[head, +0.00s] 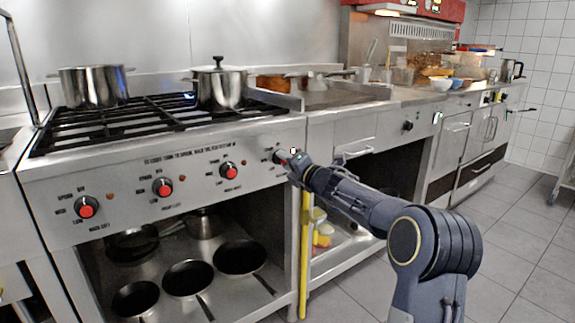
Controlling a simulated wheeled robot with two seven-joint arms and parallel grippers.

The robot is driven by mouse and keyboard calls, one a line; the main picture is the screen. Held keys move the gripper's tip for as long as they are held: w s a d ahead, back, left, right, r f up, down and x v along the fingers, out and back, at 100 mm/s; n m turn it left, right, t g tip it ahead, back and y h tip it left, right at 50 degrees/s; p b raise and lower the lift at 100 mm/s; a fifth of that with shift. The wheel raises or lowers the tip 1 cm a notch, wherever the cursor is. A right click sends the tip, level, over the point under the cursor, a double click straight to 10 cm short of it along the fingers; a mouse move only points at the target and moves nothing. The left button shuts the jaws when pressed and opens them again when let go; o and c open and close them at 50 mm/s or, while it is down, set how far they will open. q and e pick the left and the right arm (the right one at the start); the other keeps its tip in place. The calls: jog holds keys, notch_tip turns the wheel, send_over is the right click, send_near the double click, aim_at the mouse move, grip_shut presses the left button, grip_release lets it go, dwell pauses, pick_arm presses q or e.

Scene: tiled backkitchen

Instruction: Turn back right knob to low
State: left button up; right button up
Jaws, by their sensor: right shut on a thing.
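The steel stove's front panel (130,172) carries a row of black knobs with red centres. The left knob (86,207), the second knob (162,187) and the third knob (228,170) are in plain sight. The rightmost knob (279,157) is mostly hidden behind my right gripper (291,158). That gripper reaches in from the right and is shut on this knob at the panel's right end. The knob's pointer setting cannot be made out. My left gripper is out of view.
A steel pot (93,87) and a lidded pot (219,85) stand on the black grates. Several pans lie on the shelf below. A yellow pole (304,260) stands upright under the panel's right end. Tiled floor (515,225) is clear at right.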

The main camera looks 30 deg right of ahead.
jog(key=o, duration=1)
jog(key=shift+s+d+p, duration=0.15)
jog(key=shift+s, duration=1.8)
jog(key=shift+s+d+p, duration=0.15)
jog(key=shift+s, duration=1.8)
